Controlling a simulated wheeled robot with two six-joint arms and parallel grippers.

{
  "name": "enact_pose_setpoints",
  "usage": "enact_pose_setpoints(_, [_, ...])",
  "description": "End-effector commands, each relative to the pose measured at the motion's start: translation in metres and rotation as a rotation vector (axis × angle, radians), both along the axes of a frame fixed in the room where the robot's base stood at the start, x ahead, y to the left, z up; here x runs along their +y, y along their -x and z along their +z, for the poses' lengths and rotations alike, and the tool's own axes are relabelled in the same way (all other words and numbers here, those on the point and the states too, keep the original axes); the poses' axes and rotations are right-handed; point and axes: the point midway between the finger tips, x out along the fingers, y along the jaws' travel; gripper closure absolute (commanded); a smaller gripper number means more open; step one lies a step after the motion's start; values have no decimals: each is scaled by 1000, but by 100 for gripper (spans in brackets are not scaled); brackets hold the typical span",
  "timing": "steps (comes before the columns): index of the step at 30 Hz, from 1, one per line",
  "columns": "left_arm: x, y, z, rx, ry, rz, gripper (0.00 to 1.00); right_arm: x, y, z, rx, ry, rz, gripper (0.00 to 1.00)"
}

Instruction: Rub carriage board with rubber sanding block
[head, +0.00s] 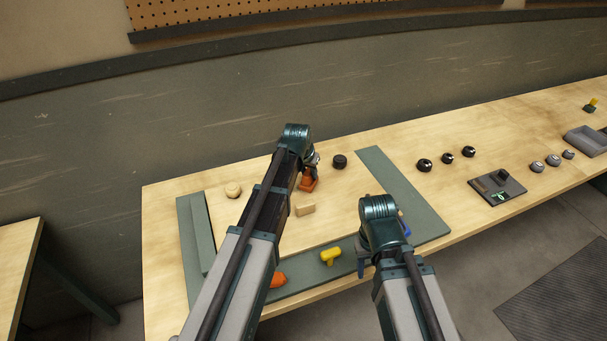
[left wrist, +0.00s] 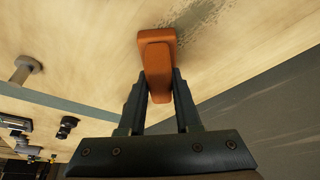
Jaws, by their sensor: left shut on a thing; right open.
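The orange-brown rubber sanding block (head: 308,185) is held in my left gripper (head: 311,172), over the far middle part of the pale wooden carriage board (head: 270,230). In the left wrist view the block (left wrist: 157,62) sits between the two fingers (left wrist: 157,90). Its far end is at the board surface (left wrist: 95,35); I cannot tell whether it touches. A grey speckled patch (left wrist: 195,22) lies on the wood just beyond the block. My right gripper (head: 366,262) is open near the front green rail, partly hidden by its own arm.
Green rails (head: 405,195) edge the work area. A small wooden block (head: 305,210), a round wooden knob (head: 233,191), a black knob (head: 340,161), a yellow piece (head: 330,256) and an orange piece (head: 278,280) lie around. Black knobs (head: 447,158) and a grey tray (head: 585,140) stand to the right.

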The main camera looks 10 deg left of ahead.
Motion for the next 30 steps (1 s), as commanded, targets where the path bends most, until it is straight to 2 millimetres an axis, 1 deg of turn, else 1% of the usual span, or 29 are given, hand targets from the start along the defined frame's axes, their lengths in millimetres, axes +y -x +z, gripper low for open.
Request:
enact_pose_setpoints(1, [-5, -2, -1, -1, 6, -4, 100, 0, 0, -1, 0, 0, 0, 50])
enact_pose_setpoints(8, [-6, -2, -1, -1, 8, -4, 100, 0, 0, -1, 0, 0, 0, 50])
enact_pose_setpoints(11, [-6, -2, 3, 0, 9, -5, 100, 0, 0, 3, 0, 0, 0, 50])
enact_pose_setpoints(27, [-3, -1, 54, 0, 5, -2, 100, 0, 0, 54, 0, 0, 0, 50])
enact_pose_setpoints(30, [-3, -1, 61, 0, 4, -2, 100, 0, 0, 61, 0, 0, 0, 50])
